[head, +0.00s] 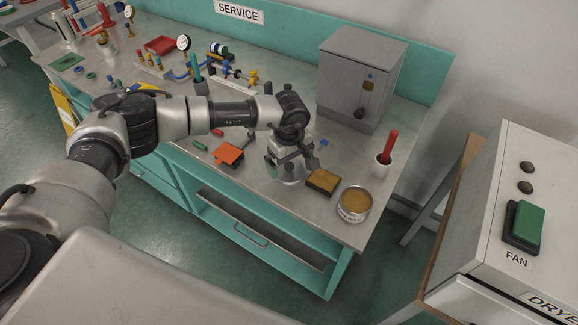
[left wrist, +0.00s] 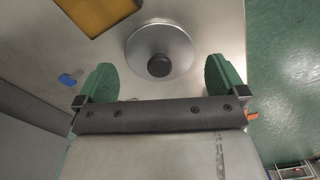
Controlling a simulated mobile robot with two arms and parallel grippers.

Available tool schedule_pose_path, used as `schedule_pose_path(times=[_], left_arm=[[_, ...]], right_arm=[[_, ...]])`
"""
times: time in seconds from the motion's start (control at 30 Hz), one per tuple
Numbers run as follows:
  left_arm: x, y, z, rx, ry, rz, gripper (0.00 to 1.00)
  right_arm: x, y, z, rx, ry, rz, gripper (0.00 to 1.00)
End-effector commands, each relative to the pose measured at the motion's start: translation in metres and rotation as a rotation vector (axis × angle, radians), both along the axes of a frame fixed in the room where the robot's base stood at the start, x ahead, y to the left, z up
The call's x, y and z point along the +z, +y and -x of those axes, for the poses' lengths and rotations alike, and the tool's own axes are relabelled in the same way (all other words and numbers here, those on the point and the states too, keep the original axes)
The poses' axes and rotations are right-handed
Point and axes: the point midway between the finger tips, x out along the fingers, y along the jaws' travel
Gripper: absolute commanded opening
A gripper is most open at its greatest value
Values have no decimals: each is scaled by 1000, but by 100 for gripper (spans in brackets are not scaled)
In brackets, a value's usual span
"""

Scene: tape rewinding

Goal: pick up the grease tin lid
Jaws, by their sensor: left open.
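The grease tin lid is a round silver disc with a dark knob in its middle. In the left wrist view the lid (left wrist: 177,45) lies on the bench just ahead of and between my fingertips. In the head view the lid (head: 289,176) is partly hidden under my left gripper (head: 292,162). The open grease tin (head: 353,204) stands at the bench's front right corner, with yellow-brown grease inside. My right gripper is not in view.
A yellow-topped dark block (head: 323,182) lies between the lid and the tin. A white cup with a red handle (head: 383,163) and a grey cabinet (head: 360,80) stand behind. An orange piece (head: 229,154) lies to the left. A small blue piece (left wrist: 67,80) is nearby.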

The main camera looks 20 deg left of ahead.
Motion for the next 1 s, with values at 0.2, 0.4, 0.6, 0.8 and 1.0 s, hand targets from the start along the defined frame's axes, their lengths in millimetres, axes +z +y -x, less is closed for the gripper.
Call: schedule_pose_path(times=[0.2,0.4,0.6,0.8,1.0], left_arm=[[-22,-1,0,-1,0,2,100],[-23,-1,0,-1,-1,3,100],[-23,-1,0,0,-1,3,72],[-22,-1,0,0,-1,3,64],[-21,-1,0,0,-1,3,64]], right_arm=[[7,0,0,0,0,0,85],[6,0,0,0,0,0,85],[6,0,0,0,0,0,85],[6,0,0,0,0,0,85],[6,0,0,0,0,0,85]])
